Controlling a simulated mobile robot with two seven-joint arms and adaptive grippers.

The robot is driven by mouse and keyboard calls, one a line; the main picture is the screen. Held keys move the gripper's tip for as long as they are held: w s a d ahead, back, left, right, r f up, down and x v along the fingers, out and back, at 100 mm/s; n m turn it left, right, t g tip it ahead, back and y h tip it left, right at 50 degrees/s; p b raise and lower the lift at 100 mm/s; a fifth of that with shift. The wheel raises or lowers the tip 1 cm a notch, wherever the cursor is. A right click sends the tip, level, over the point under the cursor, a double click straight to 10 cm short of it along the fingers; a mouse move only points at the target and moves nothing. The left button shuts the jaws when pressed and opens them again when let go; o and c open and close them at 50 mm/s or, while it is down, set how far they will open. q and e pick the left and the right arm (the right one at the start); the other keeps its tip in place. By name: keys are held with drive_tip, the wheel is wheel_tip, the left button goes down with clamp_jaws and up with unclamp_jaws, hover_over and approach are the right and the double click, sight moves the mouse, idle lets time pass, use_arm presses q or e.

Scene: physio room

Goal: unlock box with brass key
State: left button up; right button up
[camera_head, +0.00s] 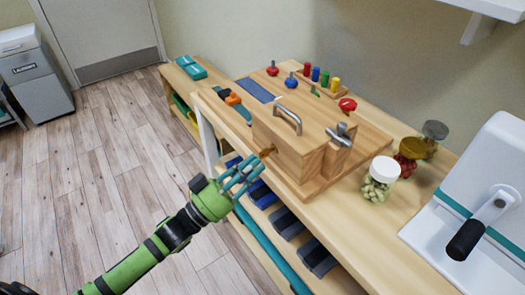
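A wooden box (288,150) with a metal handle on top stands on a wooden board on the bench. A small brass key (267,151) shows at its front left face, seemingly at the lock; how deep it sits is too small to tell. My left gripper (254,166) comes in from the lower left, just below and in front of the key. Its teal fingers look spread, with nothing visible between them, and seem apart from the key. My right gripper is not in view.
A metal clamp-like fitting (341,134) stands at the box's right end. Coloured pegs (316,74) and knobs are behind it. Jars (380,179) and a white device with a black-handled crank (466,240) are to the right. Shelves with dark weights (286,222) lie below the bench top. Floor at left is clear.

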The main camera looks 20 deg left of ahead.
sight(267, 152)
use_arm(q)
drive_tip(key=shift+x, duration=1.6)
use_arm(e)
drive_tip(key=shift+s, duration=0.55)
use_arm(q)
drive_tip(key=shift+w+f, duration=0.15)
clamp_jaws()
